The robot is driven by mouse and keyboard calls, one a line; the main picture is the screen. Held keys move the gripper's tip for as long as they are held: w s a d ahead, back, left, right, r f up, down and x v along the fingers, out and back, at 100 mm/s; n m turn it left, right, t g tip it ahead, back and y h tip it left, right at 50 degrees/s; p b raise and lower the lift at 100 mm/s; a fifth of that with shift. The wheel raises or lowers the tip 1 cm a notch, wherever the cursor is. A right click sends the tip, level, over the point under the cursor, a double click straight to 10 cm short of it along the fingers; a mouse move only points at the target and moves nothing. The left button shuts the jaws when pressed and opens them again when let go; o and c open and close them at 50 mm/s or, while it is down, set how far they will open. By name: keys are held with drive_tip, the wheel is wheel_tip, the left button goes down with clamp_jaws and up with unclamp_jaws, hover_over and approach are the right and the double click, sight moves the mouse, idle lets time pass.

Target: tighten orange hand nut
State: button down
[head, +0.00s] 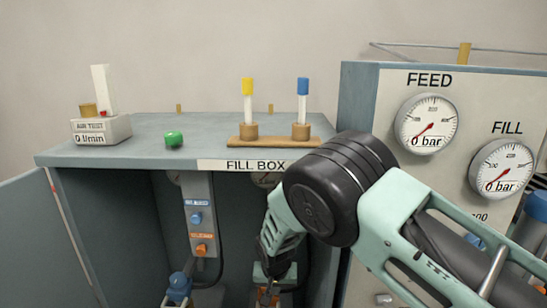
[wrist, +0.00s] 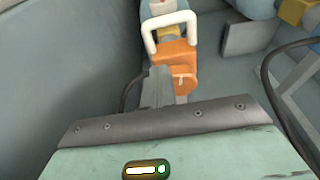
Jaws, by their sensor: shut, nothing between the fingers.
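An orange part (wrist: 178,54) that looks like the hand nut shows in the wrist view, inside the box, with a rounded orange piece (wrist: 187,79) at its lower right. A white looped handle (wrist: 168,28) rises beside it. My gripper (wrist: 158,80) is shut and empty, its fingers in front of the orange part and overlapping its lower left. I cannot tell whether they touch it. In the head view my gripper (head: 268,284) reaches down into the fill box, and only a little orange shows around it.
The fill box (head: 120,155) has a top edge and side walls around my arm. At its left are a panel with a blue knob (head: 196,218) and an orange knob (head: 201,250), and a blue-topped fitting (head: 180,285). A dark hose (wrist: 270,75) runs at the right in the wrist view.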

wheel_tip(320, 180, up, 6)
drive_tip(key=p, duration=0.3)
drive_tip(key=shift+s, duration=0.15)
drive_tip(key=shift+a+r, duration=0.1)
wheel_tip(320, 180, down, 6)
drive_tip(key=a+b, duration=0.2)
drive_tip(key=b, duration=0.7)
drive_tip(key=shift+s+a+f, duration=0.15)
drive_tip(key=shift+f, duration=0.1)
drive_tip(key=shift+w, duration=0.35)
idle(0.8)
drive_tip(key=shift+w+d+r, duration=0.15)
drive_tip(key=shift+d, duration=0.4)
idle(0.4)
